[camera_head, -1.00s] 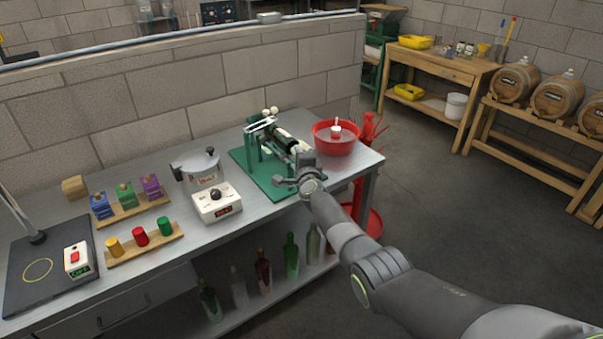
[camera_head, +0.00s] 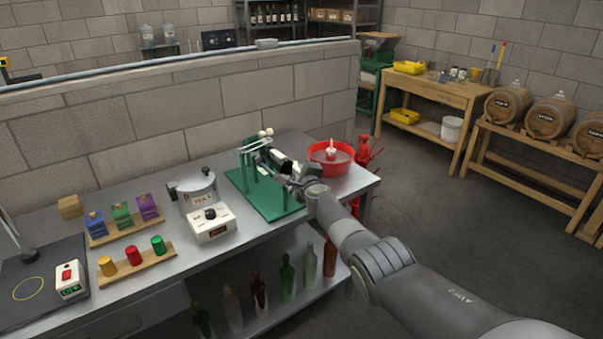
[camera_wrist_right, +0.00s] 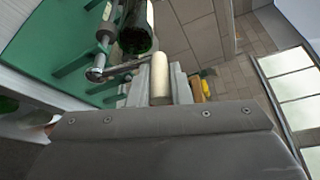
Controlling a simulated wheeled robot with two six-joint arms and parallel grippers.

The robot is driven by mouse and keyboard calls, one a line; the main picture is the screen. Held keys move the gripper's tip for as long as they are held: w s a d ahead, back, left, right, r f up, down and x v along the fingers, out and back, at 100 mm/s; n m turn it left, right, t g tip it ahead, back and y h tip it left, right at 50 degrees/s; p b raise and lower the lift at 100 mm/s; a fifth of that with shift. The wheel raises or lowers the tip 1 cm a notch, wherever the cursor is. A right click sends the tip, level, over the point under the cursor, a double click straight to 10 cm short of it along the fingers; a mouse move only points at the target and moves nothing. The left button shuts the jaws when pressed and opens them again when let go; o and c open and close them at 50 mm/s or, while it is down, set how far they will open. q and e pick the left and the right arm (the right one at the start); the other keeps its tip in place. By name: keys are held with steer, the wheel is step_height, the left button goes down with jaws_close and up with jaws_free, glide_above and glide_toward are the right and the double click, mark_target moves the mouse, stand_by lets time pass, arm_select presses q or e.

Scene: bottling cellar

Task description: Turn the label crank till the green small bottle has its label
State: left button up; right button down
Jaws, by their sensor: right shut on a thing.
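The labelling machine, with its green base (camera_head: 270,203) and green posts, stands on the steel bench beside the red basin. A dark green bottle (camera_head: 282,161) lies across its rollers; it also shows in the right wrist view (camera_wrist_right: 138,35), where a pale patch on it may be a label. My right gripper (camera_head: 298,187) is at the machine's front right side, shut on the crank handle. In the right wrist view the pale handle (camera_wrist_right: 160,78) stands between the jaws, at the end of the metal crank arm (camera_wrist_right: 115,71). My left gripper is not in view.
A red basin (camera_head: 331,163) stands close behind the right gripper. A wax pot (camera_head: 193,192) with a white control box (camera_head: 209,224) is left of the machine. Several bottles stand on the shelf below. Coloured blocks and caps sit on wooden racks farther left.

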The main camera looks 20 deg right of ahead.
steer(key=shift+w+d+r, duration=0.25)
steer(key=shift+d+r, duration=0.15)
steer(key=shift+r, duration=0.15)
stand_by(0.7)
steer(key=c, duration=1.3)
jaws_free()
steer(key=shift+c, duration=0.2)
steer(key=shift+f, duration=0.2)
steer(key=shift+a+f, duration=0.2)
steer(key=shift+f, duration=0.05)
